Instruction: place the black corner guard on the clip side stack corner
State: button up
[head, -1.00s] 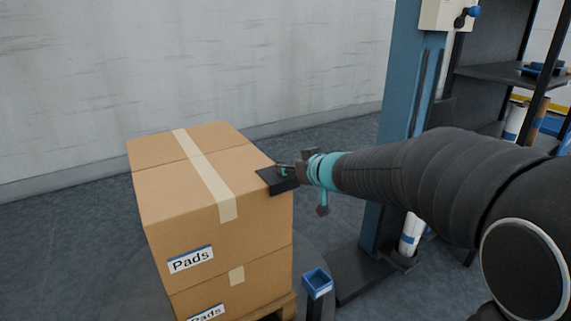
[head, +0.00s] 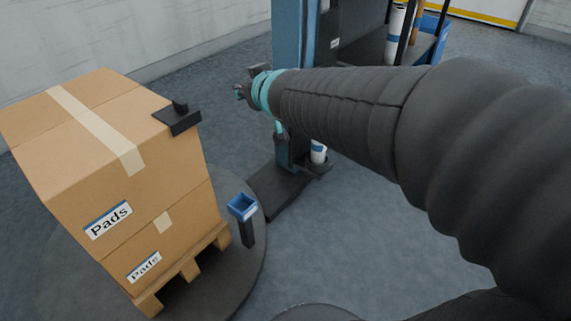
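The black corner guard (head: 178,119) sits on the top right corner of the stack of cardboard boxes (head: 170,160). It lies over the top edge, with a small raised tab on top. My gripper (head: 239,92) is to the right of the guard, clear of it, and holds nothing that I can see. Its fingers are small and seen end-on, so their opening is unclear. The boxes carry "Pads" labels and pale tape.
The stack stands on a wooden pallet (head: 190,270) on a round dark turntable (head: 245,280). A blue-topped post (head: 243,207) stands right of the stack. A blue column (head: 290,90) with a dark base and a shelf rise behind my arm.

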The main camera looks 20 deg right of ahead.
jog(key=s+d+f+m+g+h, duration=0.2)
jog(key=s+d+m+h, duration=0.15)
jog(key=s+d, duration=0.35)
jog(key=s+a+f+g+y, duration=0.1)
jog(key=s+f+g, duration=0.2)
jog(key=s, duration=0.6)
jog(key=s+a+f+g+y, duration=0.1)
jog(key=s+a+f+g, duration=0.1)
jog(key=s+f, duration=0.3)
jog(key=s, duration=0.4)
jog(key=shift+s+a+g, duration=0.25)
jog(key=shift+g, duration=0.15)
jog(key=shift+d+n, duration=0.1)
jog(key=shift+n, duration=0.15)
